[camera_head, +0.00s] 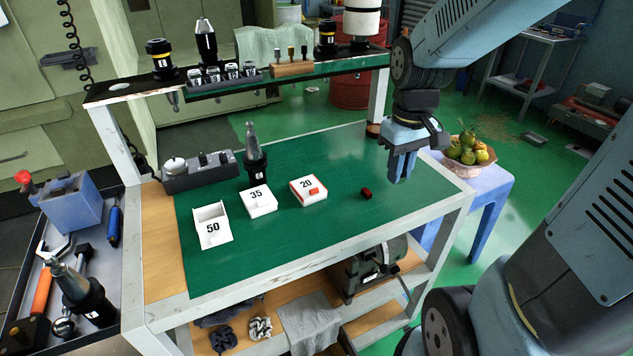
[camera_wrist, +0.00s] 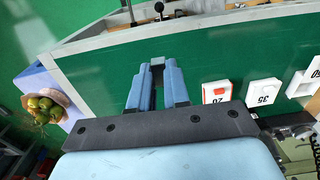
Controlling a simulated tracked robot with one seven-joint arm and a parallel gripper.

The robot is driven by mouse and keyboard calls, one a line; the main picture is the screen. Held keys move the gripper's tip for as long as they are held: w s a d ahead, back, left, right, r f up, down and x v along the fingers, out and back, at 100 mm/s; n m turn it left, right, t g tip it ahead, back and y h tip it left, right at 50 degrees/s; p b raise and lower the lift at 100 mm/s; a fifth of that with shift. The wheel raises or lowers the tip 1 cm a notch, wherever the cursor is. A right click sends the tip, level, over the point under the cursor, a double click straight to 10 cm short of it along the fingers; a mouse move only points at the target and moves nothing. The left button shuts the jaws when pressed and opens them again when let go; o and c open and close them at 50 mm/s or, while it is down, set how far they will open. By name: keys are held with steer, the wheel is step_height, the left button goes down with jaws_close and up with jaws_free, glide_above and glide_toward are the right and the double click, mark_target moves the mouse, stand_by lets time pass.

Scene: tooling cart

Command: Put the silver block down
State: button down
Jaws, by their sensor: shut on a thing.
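My gripper (camera_head: 402,178) hangs over the right end of the green cart top, fingers pointing down. In the wrist view, my gripper (camera_wrist: 157,78) is shut, with a small grey piece, the silver block (camera_wrist: 157,62), showing between its fingertips. In the head view the fingers hide the block. The green work surface (camera_head: 330,235) lies below; I cannot tell the exact gap between fingertips and surface.
A dark red block (camera_head: 366,194) lies left of my gripper. White boxes marked 20 (camera_head: 309,196), 35 (camera_head: 257,206) and 50 (camera_head: 211,240) stand farther left. A fruit bowl (camera_head: 466,165) is beyond the right edge. The green front area is clear.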

steer(key=w+d+f, duration=0.3)
steer(key=w+f, duration=0.1)
steer(key=w, duration=0.5)
glide_above(391, 187)
steer(key=f, duration=0.5)
steer(key=shift+s+a+f, duration=0.15)
steer(key=shift+s, duration=0.1)
steer(key=shift+w+f, duration=0.3)
steer(key=shift+f, duration=1.6)
steer(key=shift+f, duration=0.1)
steer(key=c, duration=1.1)
jaws_free()
